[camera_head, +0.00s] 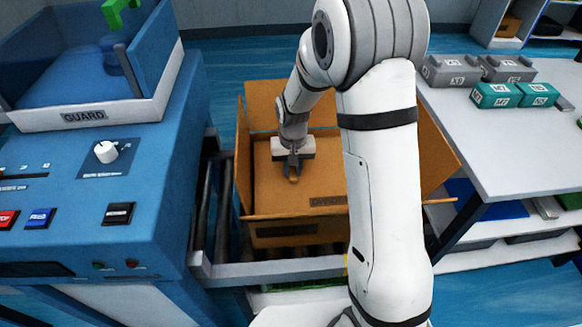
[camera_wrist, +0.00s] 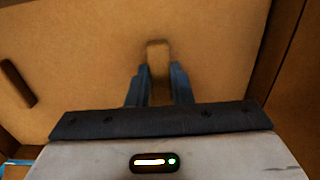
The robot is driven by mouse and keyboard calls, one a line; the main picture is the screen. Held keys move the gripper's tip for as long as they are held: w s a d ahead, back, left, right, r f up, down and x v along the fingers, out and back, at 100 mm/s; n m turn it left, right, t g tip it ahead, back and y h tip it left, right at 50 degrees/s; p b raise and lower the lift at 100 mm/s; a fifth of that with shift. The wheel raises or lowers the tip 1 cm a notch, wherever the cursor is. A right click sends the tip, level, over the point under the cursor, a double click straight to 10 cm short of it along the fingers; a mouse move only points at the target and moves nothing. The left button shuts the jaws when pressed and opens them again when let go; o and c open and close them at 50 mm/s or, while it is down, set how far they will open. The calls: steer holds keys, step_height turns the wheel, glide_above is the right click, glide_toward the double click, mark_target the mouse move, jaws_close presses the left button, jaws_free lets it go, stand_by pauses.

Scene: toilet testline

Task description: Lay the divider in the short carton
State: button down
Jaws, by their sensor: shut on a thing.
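The short carton (camera_head: 285,234) is a brown open box on the roller conveyor, with its flaps spread outward. The divider (camera_head: 270,187) is a flat brown cardboard sheet within the carton's walls; it fills most of the wrist view (camera_wrist: 90,60). My gripper (camera_head: 293,175) is over the carton, pointing down, its fingers shut on a small tab of the divider. In the wrist view my gripper (camera_wrist: 158,75) has the tab between its two dark fingers. A dark slot shows at the sheet's left. My arm hides the carton's right part. I cannot tell whether the sheet touches the bottom.
A blue machine with a GUARD panel (camera_head: 85,116) and a knob stands on the left. A white table (camera_head: 500,145) on the right carries grey blocks (camera_head: 452,72) and teal blocks (camera_head: 497,95). Conveyor rails (camera_head: 215,200) run beside the carton.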

steer(key=shift+f+b, duration=0.3)
steer(key=shift+f, duration=0.05)
stand_by(0.4)
steer(key=shift+s, duration=0.1)
steer(key=c, duration=1.2)
jaws_free()
step_height(320, 180, up, 8)
steer(key=shift+r+p, duration=0.1)
steer(key=shift+p, duration=0.4)
steer(key=s+d+r+t+p, duration=0.1)
steer(key=s+d+r+p, duration=0.3)
steer(key=s+r, duration=0.5)
steer(key=s+d+r+t+p, duration=0.1)
steer(key=s+d+r+p, duration=0.2)
steer(key=s+r, duration=0.7)
steer(key=shift+s+d+r+t+p, duration=0.3)
steer(key=shift+s+d+p, duration=0.1)
steer(key=shift+s+d, duration=0.75)
